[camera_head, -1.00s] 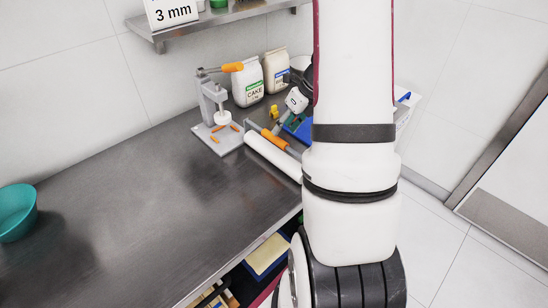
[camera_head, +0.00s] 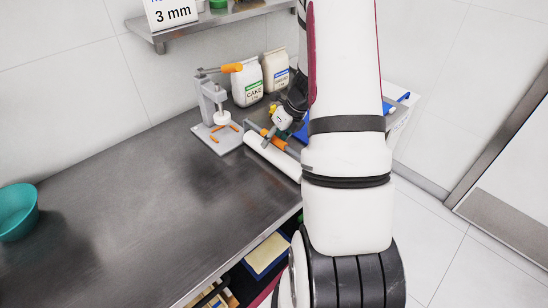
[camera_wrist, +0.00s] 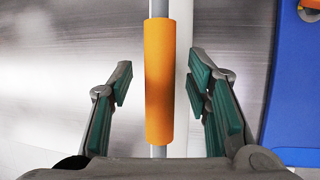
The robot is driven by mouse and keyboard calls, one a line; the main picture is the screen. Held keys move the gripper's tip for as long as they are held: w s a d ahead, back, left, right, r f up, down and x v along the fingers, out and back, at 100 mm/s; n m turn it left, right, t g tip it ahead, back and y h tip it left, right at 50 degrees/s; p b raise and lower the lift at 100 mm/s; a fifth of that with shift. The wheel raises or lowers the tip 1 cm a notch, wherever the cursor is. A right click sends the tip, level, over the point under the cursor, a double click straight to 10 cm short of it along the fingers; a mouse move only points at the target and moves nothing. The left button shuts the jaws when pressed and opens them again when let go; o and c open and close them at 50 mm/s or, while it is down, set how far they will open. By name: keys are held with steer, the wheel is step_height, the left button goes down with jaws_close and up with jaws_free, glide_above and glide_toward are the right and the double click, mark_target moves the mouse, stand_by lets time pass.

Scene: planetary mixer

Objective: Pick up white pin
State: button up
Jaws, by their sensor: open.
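A long white pin (camera_head: 268,156) lies along the right side of the steel table in the head view. A grey rod with an orange sleeve (camera_head: 274,139) lies close beside it. My gripper (camera_head: 277,128) is over this sleeve, partly hidden by my arm. In the wrist view my open gripper (camera_wrist: 159,82) has its green-padded fingers on either side of the orange sleeve (camera_wrist: 159,85). A strip of the white pin (camera_wrist: 181,90) shows just right of the sleeve, also between the fingers. Nothing is held. Whether any finger touches is unclear.
A grey press (camera_head: 212,105) with an orange handle stands left of the pin. Flour bags (camera_head: 247,84) stand behind. A blue tray (camera_wrist: 298,80) lies to the right. A teal bowl (camera_head: 17,212) is at far left. The table's middle (camera_head: 130,200) is clear.

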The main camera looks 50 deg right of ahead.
steer(key=shift+f, duration=0.25)
stand_by(0.3)
jaws_close()
